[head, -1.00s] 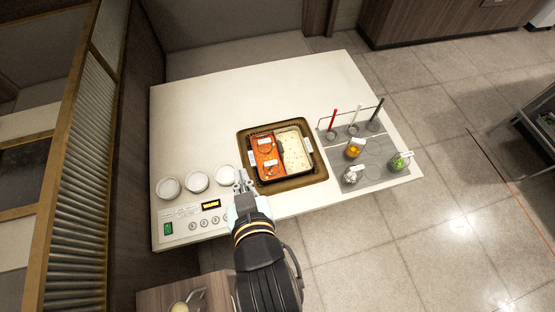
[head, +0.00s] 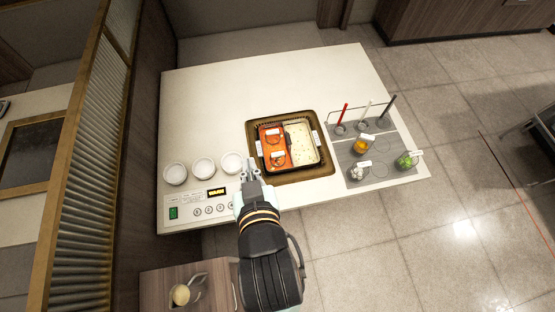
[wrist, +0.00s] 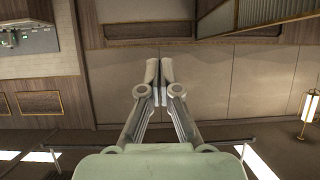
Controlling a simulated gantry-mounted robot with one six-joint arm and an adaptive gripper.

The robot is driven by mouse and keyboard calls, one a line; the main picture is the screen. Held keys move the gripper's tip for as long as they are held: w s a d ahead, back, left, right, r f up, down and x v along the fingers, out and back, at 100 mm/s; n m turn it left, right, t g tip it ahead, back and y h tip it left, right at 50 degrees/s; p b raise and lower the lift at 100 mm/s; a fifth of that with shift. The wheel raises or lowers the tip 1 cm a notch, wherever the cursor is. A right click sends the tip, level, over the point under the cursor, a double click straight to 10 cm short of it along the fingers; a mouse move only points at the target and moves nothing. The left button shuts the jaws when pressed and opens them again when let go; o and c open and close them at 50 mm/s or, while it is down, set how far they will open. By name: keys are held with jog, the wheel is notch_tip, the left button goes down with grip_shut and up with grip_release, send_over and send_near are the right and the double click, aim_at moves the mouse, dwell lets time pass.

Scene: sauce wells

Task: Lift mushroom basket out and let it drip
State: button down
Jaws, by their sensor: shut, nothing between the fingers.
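The pot (head: 313,153) sits in a dark brown surround on the white counter. Its left half holds red broth (head: 287,155), its right half pale broth (head: 303,141). Two small ringed items with white labels, perhaps baskets, are in the red half: an upper one (head: 271,137) and a lower one (head: 278,160). The labels are too small to read, so I cannot tell which is the mushroom basket. My gripper (head: 249,166) is shut and empty, just left of the pot's near-left corner. In the wrist view my gripper (wrist: 160,75) has its fingers together, with a wall beyond.
Three white bowls (head: 204,167) stand left of my gripper, behind a control panel with a lit display (head: 216,191). A grey mat (head: 385,175) at right holds orange, whitish and green items, with upright red, white and dark handles behind. The counter's back left is clear.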

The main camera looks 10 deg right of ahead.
jog(key=c, duration=1.9)
grip_release()
jog(key=o, duration=1.9)
